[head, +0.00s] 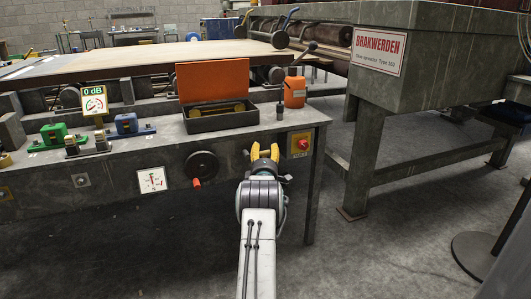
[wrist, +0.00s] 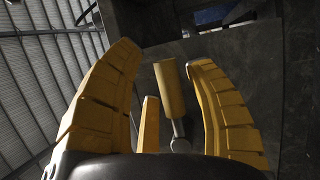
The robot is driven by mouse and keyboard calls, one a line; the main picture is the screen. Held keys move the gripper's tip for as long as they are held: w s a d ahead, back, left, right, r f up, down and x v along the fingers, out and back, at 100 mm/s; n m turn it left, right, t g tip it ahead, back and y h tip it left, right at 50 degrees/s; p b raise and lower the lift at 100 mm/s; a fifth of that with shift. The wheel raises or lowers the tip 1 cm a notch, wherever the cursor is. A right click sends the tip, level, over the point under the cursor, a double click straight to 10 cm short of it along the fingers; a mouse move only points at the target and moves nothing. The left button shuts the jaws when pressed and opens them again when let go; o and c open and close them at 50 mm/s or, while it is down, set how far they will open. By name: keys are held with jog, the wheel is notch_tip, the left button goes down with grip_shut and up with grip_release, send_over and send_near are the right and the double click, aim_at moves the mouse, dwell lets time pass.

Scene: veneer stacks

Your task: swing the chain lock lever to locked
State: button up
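In the wrist view, a yellow cylindrical handle (wrist: 169,90) on a short pale metal stem (wrist: 180,137) stands out against a dark grey panel. It looks like the chain lock lever, though no label on it is readable. My gripper (wrist: 163,75) is open, with its yellow fingers spread to the left and right of the handle. I see gaps on both sides and no clear contact. In the head view, my gripper (head: 264,153) is at the bench's front face, left of the red button, and hides the lever there.
A red button on a yellow plate (head: 302,144) is close on the right. A black handwheel (head: 201,165) with an orange knob and a dial (head: 152,180) are to the left.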

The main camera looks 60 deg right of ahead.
jog(key=shift+o, duration=0.4)
jog(key=shift+s+f, duration=0.1)
jog(key=shift+s, duration=0.05)
jog(key=shift+s+a, duration=0.1)
jog(key=shift+a, duration=0.15)
jog(key=v, duration=1.1)
jog(key=shift+a, duration=0.25)
